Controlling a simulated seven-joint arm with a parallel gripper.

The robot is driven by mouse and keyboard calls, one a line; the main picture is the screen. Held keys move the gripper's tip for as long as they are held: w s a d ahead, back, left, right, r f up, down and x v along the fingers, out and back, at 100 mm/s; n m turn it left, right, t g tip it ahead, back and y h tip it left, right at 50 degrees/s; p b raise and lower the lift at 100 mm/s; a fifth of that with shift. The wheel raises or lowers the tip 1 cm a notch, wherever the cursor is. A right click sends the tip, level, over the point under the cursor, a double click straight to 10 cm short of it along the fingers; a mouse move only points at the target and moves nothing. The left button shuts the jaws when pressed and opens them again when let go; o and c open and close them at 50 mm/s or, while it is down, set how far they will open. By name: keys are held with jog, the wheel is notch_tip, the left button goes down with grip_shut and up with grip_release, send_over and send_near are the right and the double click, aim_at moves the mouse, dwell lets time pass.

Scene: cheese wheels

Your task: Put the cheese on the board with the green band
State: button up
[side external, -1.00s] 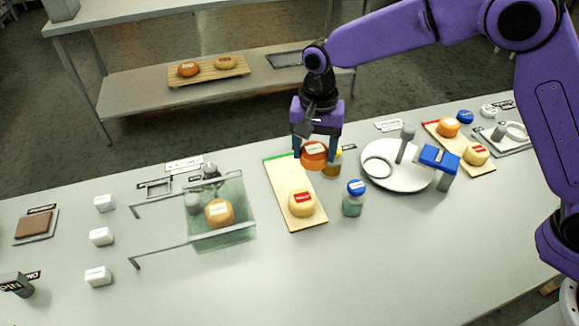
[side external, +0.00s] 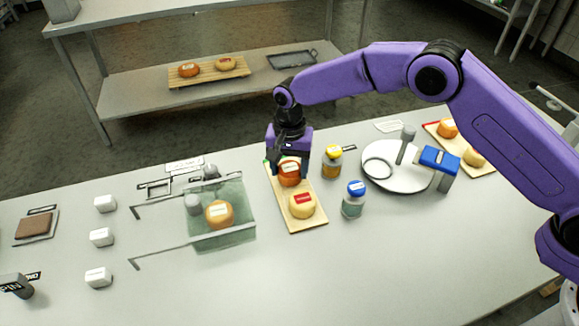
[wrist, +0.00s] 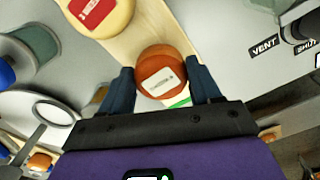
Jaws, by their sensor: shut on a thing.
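The orange cheese wheel (side external: 289,175) with a white label is between the fingers of my gripper (side external: 289,168); the wrist view shows it there too (wrist: 160,66). My gripper is shut on it, one finger at each side. The cheese is over the far end of the pale wooden board (side external: 306,225). The green band (wrist: 181,98) shows beside the cheese in the wrist view. I cannot tell whether the cheese touches the board. A yellow cheese with a red label (side external: 301,205) sits on the near half of the same board.
A yellow-lidded jar (side external: 333,160) and a blue-lidded jar (side external: 354,199) stand right of the board. A clear case (side external: 244,222) around another orange cheese (side external: 219,214) is at left. A white round plate (side external: 385,183) and a red-banded board with cheeses (side external: 486,171) are further right.

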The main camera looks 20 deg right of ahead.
aim_at(290, 169)
jog(key=shift+f, duration=0.35)
jog(key=o, duration=1.2)
notch_tip(290, 169, up, 12)
jog(key=shift+r, duration=0.15)
